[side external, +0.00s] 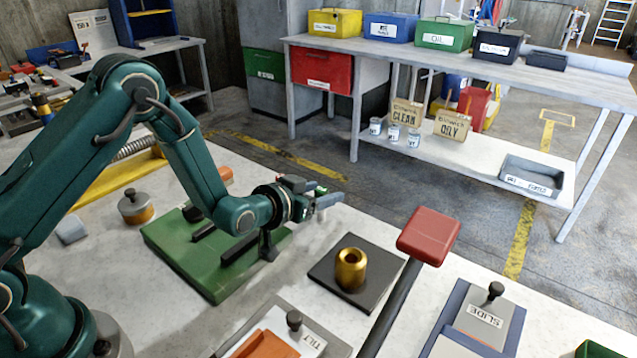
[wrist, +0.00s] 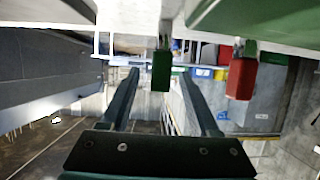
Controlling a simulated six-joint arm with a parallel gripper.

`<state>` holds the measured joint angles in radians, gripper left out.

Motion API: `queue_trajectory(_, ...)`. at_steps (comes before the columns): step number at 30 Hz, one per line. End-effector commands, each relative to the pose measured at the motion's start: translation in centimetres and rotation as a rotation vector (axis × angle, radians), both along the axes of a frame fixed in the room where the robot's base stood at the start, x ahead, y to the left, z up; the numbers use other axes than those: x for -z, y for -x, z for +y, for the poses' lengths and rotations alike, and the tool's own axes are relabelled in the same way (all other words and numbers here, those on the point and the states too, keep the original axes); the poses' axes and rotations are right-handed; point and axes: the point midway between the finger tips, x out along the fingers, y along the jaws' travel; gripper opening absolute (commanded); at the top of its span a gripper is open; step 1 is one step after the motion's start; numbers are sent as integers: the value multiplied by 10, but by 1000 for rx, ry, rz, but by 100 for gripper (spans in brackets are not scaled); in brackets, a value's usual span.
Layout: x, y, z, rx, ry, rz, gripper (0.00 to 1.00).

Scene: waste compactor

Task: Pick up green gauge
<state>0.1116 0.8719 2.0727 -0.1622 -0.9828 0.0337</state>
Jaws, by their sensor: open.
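The green gauge (wrist: 161,71) is a small dark green block on a short stem. In the wrist view it sits between my two finger tips, with a visible gap on each side. My gripper (wrist: 158,76) is open and empty. A red block (wrist: 241,78) of similar form is to the right, outside the fingers.
A brass cylinder (side external: 351,268) stands on a black pad (side external: 320,273) right of the fixture. A lever with a red head (side external: 428,235) rises further right. A slide block (side external: 487,314) and a tilt block (side external: 305,338) are at the front. A lidded pot (side external: 136,207) stands left.

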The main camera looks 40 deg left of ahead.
Motion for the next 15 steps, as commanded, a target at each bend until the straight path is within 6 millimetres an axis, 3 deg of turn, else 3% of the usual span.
queue_trajectory(10,2,-3,0,0,0,1,62)
queue_trajectory(15,1,-3,0,0,0,1,0)
